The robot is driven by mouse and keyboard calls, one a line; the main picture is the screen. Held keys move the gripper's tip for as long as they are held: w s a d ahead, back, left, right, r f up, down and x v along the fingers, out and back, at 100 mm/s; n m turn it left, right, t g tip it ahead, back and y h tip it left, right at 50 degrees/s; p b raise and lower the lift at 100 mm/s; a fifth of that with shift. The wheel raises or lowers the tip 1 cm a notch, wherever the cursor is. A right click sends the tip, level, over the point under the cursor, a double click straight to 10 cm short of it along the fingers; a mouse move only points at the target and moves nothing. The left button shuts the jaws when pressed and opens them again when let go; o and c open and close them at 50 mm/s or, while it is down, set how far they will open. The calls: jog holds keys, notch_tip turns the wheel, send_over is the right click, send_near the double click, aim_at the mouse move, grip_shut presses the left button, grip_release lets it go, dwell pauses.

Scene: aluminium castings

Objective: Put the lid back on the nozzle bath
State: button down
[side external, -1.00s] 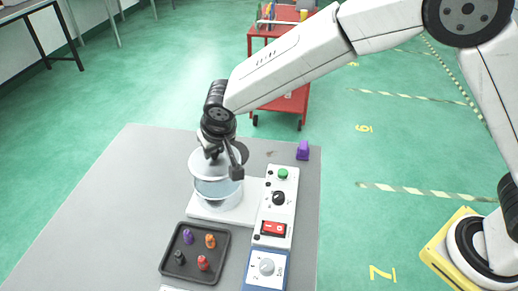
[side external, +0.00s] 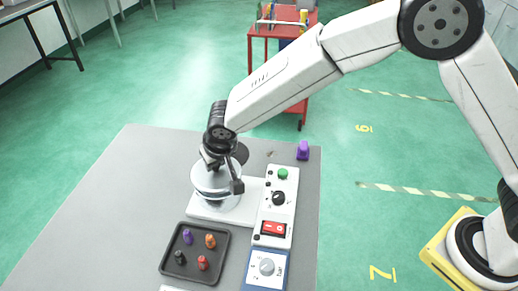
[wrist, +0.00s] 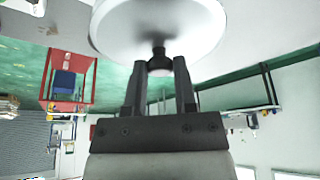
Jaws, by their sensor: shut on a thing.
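The lid (side external: 207,181) is a pale round disc with a dark knob (wrist: 159,63), and it sits over the top of the nozzle bath (side external: 222,206). The bath is a short glassy cylinder on a white base. My gripper (side external: 214,166) is above the lid, shut on its knob. In the wrist view my gripper (wrist: 159,72) has a finger on each side of the knob, with the underside of the lid's edge hidden. The lid covers most of the bath's opening in the side view. I cannot tell whether it touches the rim.
A control panel (side external: 281,205) with a green button and red switch stands right of the bath. A black tray (side external: 194,272) with several small coloured nozzles lies in front. The table's left side (side external: 110,230) is clear.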

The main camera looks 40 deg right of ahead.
jog(key=shift+f, duration=1.15)
jog(key=shift+f, duration=0.2)
dwell(1.6)
grip_release()
dwell(0.4)
jog(key=shift+r, duration=0.15)
jog(key=shift+r, duration=3.4)
grip_shut()
